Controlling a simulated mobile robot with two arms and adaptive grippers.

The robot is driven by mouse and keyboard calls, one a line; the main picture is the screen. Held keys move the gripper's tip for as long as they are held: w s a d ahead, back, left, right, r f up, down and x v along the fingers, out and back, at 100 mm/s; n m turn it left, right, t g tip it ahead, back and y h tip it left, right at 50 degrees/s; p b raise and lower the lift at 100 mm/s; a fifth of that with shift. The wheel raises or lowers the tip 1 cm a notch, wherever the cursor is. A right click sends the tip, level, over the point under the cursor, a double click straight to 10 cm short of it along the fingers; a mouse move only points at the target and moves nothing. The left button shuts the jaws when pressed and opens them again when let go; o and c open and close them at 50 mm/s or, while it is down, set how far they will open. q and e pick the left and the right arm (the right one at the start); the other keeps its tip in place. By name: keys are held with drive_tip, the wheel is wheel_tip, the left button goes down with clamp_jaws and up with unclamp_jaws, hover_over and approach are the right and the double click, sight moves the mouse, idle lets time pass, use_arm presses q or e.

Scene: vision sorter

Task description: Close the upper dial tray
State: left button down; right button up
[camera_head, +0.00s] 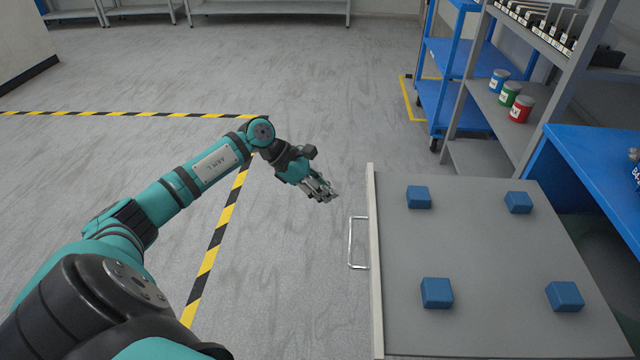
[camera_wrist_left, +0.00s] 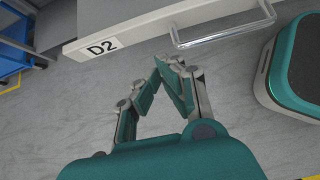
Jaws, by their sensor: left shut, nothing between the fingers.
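A grey pulled-out tray (camera_head: 480,250) with several blue blocks on it stands at the right of the head view. Its pale front panel (camera_head: 373,260) faces left and carries a metal bar handle (camera_head: 352,243). In the wrist view the panel (camera_wrist_left: 140,30) bears a label "D2", and the handle (camera_wrist_left: 225,36) is at its right end. My left gripper (camera_head: 325,192) is shut and empty, left of the panel and apart from it, beyond the handle in the head view. Its fingers (camera_wrist_left: 172,60) also show in the wrist view. My right gripper is not in view.
A blue table (camera_head: 590,165) stands beyond the tray at the right. A grey shelf (camera_head: 490,108) with several small cans and a blue cart (camera_head: 455,60) are behind. The floor left of the tray is clear, with yellow-black tape (camera_head: 215,245).

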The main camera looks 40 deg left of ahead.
use_arm(q)
drive_tip(key=w+d+f, duration=0.3)
drive_tip(key=w+d, duration=0.1)
drive_tip(key=d, duration=0.1)
drive_tip(key=shift+d, duration=0.3)
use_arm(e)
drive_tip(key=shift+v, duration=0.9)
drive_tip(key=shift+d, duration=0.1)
